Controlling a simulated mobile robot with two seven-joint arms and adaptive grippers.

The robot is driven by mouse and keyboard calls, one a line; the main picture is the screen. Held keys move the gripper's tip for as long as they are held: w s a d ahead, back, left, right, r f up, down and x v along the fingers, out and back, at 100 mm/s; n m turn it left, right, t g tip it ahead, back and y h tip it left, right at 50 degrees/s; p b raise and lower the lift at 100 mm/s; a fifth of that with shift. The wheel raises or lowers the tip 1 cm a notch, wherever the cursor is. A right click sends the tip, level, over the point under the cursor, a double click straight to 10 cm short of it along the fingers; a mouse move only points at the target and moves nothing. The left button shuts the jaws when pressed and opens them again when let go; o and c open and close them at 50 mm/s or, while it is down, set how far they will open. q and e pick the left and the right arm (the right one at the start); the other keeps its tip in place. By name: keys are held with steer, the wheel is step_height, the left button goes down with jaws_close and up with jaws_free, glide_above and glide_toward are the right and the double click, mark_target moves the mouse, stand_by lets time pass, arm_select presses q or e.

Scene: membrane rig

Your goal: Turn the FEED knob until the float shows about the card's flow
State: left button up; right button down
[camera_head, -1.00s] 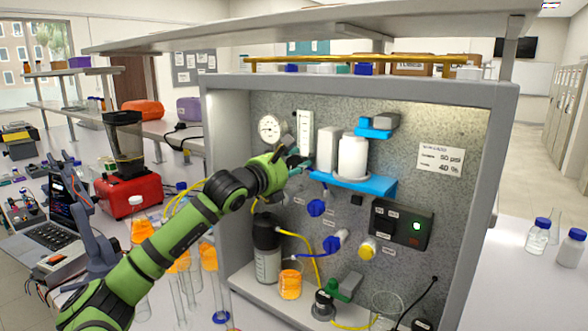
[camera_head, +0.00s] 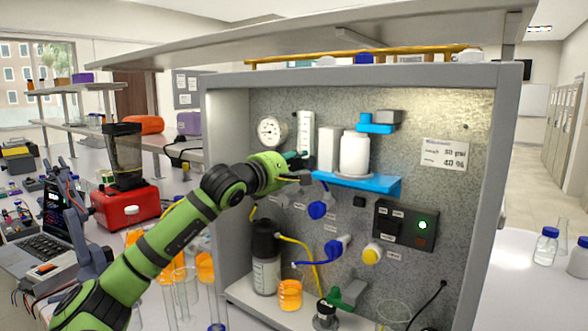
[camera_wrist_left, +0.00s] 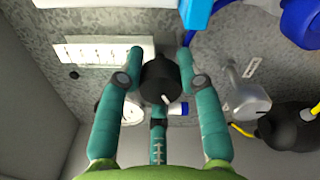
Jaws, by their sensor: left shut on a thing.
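My left gripper (camera_head: 298,166) reaches the rig's back panel from the left. In the left wrist view its teal fingers (camera_wrist_left: 161,72) are shut on the sides of a black round knob (camera_wrist_left: 158,82) with a white pointer mark, which points down and slightly right. The knob's label is hidden, and the head view does not show the knob clearly. The white flow tube (camera_head: 305,131) stands upright just above the gripper; its scale also shows in the left wrist view (camera_wrist_left: 88,53). I cannot make out the float. The card (camera_head: 444,154) hangs at the panel's upper right, its small print blurred.
A round gauge (camera_head: 271,130) sits left of the tube. A blue shelf (camera_head: 362,184) with white canisters (camera_head: 354,154) juts out close right of my gripper. Below are a blue valve knob (camera_head: 318,209), a yellow knob (camera_head: 372,254) and a dark bottle (camera_head: 265,250). A control box (camera_head: 404,226) has a lit green lamp.

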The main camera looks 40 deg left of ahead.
arm_select(q)
steer(key=m, duration=0.3)
steer(key=shift+s+d+r+m, duration=0.1)
steer(key=shift+r+m, duration=0.15)
steer(key=shift+m, duration=0.15)
steer(key=m, duration=0.3)
steer(key=shift+f, duration=0.1)
steer(key=shift+f+m, duration=0.15)
steer(key=shift+m, duration=0.95)
steer(key=shift+d+f+m, duration=0.1)
steer(key=shift+f+m, duration=0.15)
steer(key=shift+m, duration=0.05)
steer(key=o, duration=1.2)
steer(key=shift+c, duration=0.2)
steer(key=shift+d+r, duration=0.15)
